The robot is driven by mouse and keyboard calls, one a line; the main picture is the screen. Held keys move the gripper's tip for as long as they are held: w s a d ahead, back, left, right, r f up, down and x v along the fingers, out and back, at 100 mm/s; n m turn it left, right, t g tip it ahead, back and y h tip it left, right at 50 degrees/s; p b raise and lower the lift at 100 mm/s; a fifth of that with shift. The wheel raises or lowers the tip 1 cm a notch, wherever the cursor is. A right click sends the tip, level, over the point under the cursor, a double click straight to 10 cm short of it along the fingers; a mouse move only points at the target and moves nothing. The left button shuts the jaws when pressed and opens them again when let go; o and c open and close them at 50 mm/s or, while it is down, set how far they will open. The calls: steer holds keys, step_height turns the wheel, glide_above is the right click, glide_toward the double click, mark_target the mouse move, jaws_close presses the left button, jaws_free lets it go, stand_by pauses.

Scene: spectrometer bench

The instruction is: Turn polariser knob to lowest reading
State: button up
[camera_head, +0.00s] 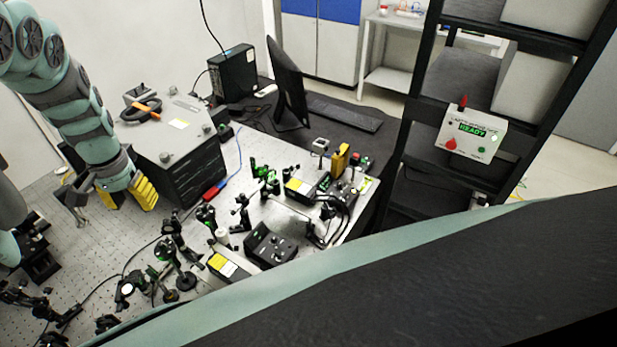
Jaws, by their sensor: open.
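My gripper (129,203) hangs at the left over the perforated optical table (75,235), its yellow fingers apart and nothing seen between them. Several small optical mounts (165,250) on posts stand to the right of it, some with green parts. I cannot tell which of them carries the polariser knob. A black box with small knobs (270,246) stands among the optics. A small device with a greenish display (325,182) stands farther back; its reading is too small to make out. My gripper is apart from all of these.
A large black box with a grey top (190,165) stands just right of my gripper. A white box with a green READY display (472,134) is on the black rack at right. A monitor (287,85) and keyboard (345,112) are behind. Cables cross the table.

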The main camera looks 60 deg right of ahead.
steer(key=b, duration=0.3)
glide_above(161, 243)
steer(key=f, duration=0.9)
steer(key=shift+s+d, duration=0.1)
steer(key=shift+d, duration=0.1)
step_height(161, 243, down, 4)
steer(key=shift+a+f, duration=0.1)
steer(key=shift+f+p, duration=0.3)
steer(key=shift+f, duration=0.95)
steer(key=shift+a, duration=0.1)
jaws_close()
